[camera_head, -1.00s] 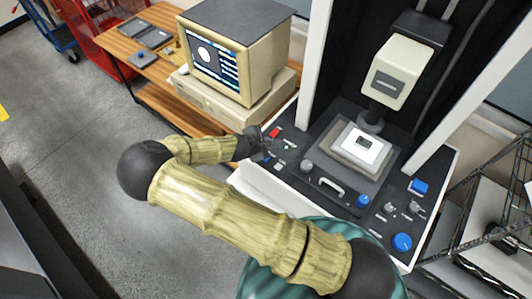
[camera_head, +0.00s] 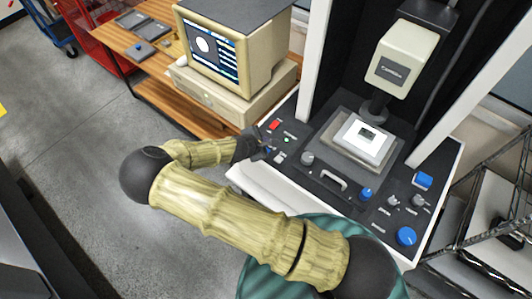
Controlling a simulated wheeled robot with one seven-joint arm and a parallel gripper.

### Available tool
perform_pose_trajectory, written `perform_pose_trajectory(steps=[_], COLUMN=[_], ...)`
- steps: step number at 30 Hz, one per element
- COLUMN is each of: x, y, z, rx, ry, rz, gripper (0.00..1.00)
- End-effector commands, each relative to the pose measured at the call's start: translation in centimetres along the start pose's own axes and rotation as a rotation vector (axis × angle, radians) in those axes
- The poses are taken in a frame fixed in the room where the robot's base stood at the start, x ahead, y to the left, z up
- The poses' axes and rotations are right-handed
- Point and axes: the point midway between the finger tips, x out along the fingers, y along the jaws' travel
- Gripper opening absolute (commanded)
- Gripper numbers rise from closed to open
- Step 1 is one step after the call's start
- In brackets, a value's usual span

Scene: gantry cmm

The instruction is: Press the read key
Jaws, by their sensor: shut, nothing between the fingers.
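The machine's dark control panel (camera_head: 325,203) carries several small keys and knobs. At its left end are a red key (camera_head: 275,126), a small green light or key (camera_head: 287,139), a blue key (camera_head: 268,149) and a pale key (camera_head: 280,158). Labels are too small to read, so I cannot tell which is the read key. My gripper (camera_head: 264,144) is dark and shut, with nothing held. Its tips are at the panel's left edge, close beside the blue key; whether they touch it is unclear.
A stage with a white block (camera_head: 364,142) sits under the beige measuring head (camera_head: 402,58). A handle (camera_head: 331,180), blue knob (camera_head: 406,237) and blue button (camera_head: 424,179) are on the panel. A beige computer (camera_head: 222,60) stands on a wooden bench behind left. A wire rack (camera_head: 490,190) is at right.

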Motion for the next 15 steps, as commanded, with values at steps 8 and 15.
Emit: perform_pose_trajectory(steps=[8,15], x=[2.3,2.5], y=[-1.6,-1.7], z=[-1.7,-1.8], rx=[0.000,0.000], ry=[0.000,0.000], rz=[0.001,0.001], gripper=[0.00,0.00])
